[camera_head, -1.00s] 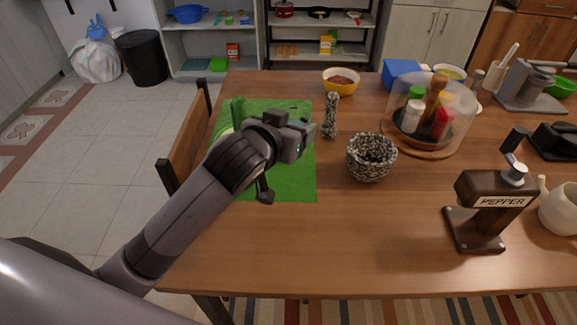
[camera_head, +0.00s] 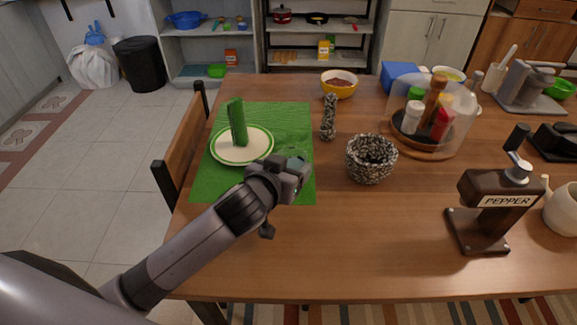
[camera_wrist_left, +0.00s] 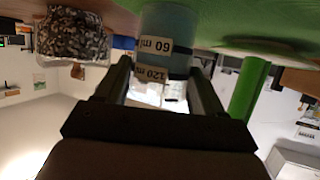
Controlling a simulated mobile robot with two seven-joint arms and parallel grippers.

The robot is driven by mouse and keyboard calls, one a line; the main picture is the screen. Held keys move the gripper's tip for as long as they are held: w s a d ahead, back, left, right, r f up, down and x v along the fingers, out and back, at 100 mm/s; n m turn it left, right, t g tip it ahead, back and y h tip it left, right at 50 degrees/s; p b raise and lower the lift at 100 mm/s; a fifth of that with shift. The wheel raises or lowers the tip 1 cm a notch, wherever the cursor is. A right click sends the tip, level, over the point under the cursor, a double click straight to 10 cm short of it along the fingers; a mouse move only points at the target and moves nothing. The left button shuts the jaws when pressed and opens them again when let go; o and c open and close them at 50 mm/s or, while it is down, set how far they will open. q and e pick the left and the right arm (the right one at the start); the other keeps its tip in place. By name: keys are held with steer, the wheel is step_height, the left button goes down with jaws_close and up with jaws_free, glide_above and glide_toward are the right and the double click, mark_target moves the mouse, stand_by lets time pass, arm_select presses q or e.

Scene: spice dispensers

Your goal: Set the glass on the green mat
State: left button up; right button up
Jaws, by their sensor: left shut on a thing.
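The glass (camera_wrist_left: 165,45) has "60 ml" and "120 ml" marks and a bluish tint, and it looks upside down in the wrist view. My left gripper (camera_wrist_left: 160,75) is shut on it, one finger on each side. In the head view my left gripper (camera_head: 292,177) is over the right part of the green mat (camera_head: 285,122). There it hides most of the glass, and only a pale rim (camera_head: 297,156) shows. I cannot tell whether the glass touches the mat. My right gripper is not in view.
A white plate (camera_head: 257,150) with a green rolled napkin (camera_head: 238,122) sits on the mat, left of the gripper. A speckled bowl (camera_head: 370,160) and speckled mill (camera_head: 328,118) stand to the right. The table's front middle is clear.

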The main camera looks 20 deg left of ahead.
arm_select(q)
steer(key=o, duration=1.4)
steer(key=shift+f, duration=0.1)
steer(key=shift+o, duration=0.2)
steer(key=shift+r, duration=0.2)
steer(key=p+v, duration=0.1)
steer(key=v, duration=1.1)
steer(key=shift+s+f, duration=0.1)
steer(key=shift+s, duration=0.05)
